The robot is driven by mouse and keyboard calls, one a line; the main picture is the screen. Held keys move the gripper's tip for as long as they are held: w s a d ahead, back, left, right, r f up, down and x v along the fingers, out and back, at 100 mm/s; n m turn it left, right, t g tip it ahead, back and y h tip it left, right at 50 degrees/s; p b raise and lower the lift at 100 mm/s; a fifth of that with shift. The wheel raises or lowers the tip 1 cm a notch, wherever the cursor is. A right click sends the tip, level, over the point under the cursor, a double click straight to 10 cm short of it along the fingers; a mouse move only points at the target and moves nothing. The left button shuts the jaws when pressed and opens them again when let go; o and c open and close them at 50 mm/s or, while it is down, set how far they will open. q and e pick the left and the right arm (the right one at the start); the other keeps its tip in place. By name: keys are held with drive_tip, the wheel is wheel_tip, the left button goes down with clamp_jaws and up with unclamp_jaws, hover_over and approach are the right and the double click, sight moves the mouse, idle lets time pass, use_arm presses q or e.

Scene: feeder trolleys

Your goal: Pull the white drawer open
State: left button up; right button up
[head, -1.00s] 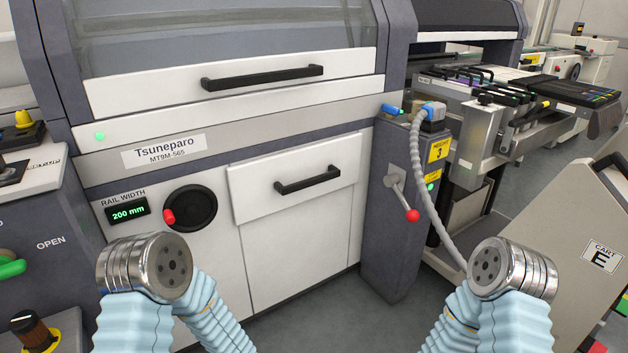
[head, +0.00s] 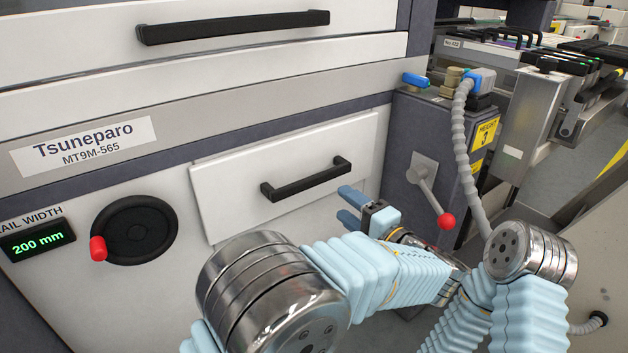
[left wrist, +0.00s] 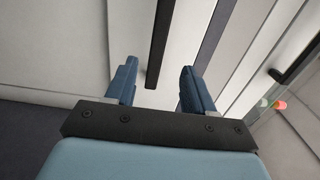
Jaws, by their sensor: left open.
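The white drawer (head: 228,192) is set in the front of the machine, below the dark strip, and looks shut. My right gripper is not in view.
A longer black handle (head: 235,26) is on the white cover above. A round black handwheel (head: 135,230) with a red knob is left of the drawer. A lever with a red ball (head: 446,221) and a grey hose (head: 462,150) are on the right.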

sight(315, 183)
use_arm(q)
drive_tip(key=x, duration=1.2)
drive_tip(key=shift+f, duration=0.1)
clamp_jaws()
